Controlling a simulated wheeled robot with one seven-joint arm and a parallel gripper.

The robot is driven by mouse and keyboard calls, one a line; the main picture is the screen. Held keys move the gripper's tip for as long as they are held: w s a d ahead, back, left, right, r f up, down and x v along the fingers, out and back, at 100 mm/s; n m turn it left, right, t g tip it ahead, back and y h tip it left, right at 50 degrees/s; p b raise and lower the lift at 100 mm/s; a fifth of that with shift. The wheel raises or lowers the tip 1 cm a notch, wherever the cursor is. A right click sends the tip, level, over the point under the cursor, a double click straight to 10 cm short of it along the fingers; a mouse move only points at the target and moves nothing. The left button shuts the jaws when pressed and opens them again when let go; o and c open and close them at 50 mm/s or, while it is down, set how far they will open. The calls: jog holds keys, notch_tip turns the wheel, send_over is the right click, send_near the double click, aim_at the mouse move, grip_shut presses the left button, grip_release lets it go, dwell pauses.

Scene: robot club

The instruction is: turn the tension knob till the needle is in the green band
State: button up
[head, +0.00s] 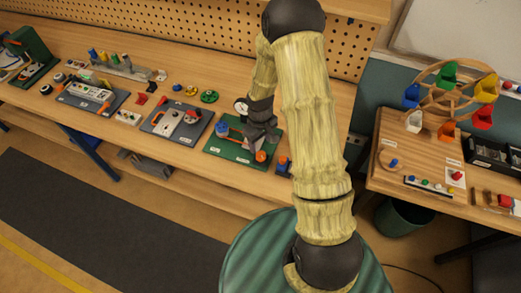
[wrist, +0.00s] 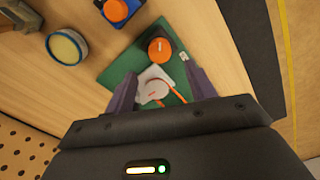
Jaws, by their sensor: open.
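The green board (head: 222,150) lies on the long bench, partly hidden by my gripper; it also shows in the wrist view (wrist: 122,72). My gripper (head: 262,132) is over the board, behind the knob.
A blue block with an orange top (wrist: 117,10) stands beside the board. A blue-rimmed round thing (wrist: 67,47) is farther off. A blue part (head: 222,129) stands at the board's left. A grey board (head: 160,125) lies farther left. The pegboard (head: 190,25) rises behind the bench.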

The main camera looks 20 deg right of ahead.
aim_at(260, 154)
jog(key=shift+f+p, duration=0.8)
jog(key=shift+f, duration=2.6)
jog(key=c, duration=1)
jog(key=shift+o, duration=0.2)
jog(key=shift+w+f+m+b, duration=0.1)
jog(key=shift+f+m+b, duration=0.05)
jog(key=shift+m+b, duration=1)
jog(key=m+b, duration=0.1)
jog(key=m, duration=0.1)
jog(key=shift+m+b, duration=0.35)
jog(key=shift+r, duration=0.2)
jog(key=o, duration=1)
jog(key=shift+c, duration=0.2)
jog(key=shift+r, duration=0.15)
